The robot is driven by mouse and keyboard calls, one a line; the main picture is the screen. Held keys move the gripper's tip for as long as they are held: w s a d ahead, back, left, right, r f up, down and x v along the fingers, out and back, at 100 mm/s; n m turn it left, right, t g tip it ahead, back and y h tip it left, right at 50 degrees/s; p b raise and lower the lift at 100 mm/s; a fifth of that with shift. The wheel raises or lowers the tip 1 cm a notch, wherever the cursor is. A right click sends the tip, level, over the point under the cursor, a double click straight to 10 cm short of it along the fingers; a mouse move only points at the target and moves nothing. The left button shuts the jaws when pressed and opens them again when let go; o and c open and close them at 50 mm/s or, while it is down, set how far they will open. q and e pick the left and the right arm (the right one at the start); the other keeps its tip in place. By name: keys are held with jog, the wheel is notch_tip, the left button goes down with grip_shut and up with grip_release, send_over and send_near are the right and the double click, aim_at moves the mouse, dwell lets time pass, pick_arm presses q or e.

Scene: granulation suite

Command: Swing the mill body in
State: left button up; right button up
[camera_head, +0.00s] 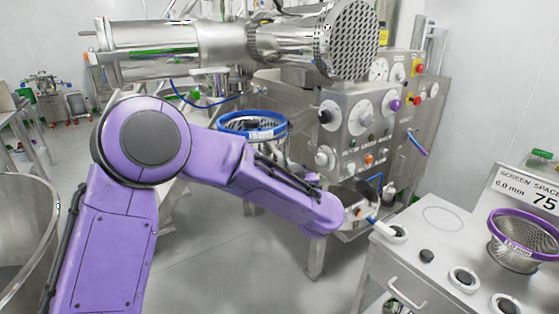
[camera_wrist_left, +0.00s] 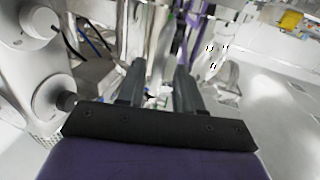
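The milling machine fills the middle of the head view. A steel horizontal cylinder (camera_head: 205,45) with a perforated round end face (camera_head: 351,40) runs across its top. Below it sits a round part with a blue ring (camera_head: 252,127); I cannot tell for certain which part is the mill body. My left arm comes in from the left and reaches in front of the machine. My right gripper is not in view.
A steel control panel (camera_head: 362,118) with dials and knobs stands right of the blue ring. A bench (camera_head: 440,245) at the right holds a purple-rimmed screen basket (camera_head: 515,245) and a screen-spacer sign (camera_head: 530,187). A large steel bowl (camera_head: 22,235) is at the left edge.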

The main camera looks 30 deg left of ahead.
pick_arm(q)
jog(key=shift+x, duration=0.9)
jog(key=shift+w+d, duration=0.15)
jog(key=shift+w, duration=0.15)
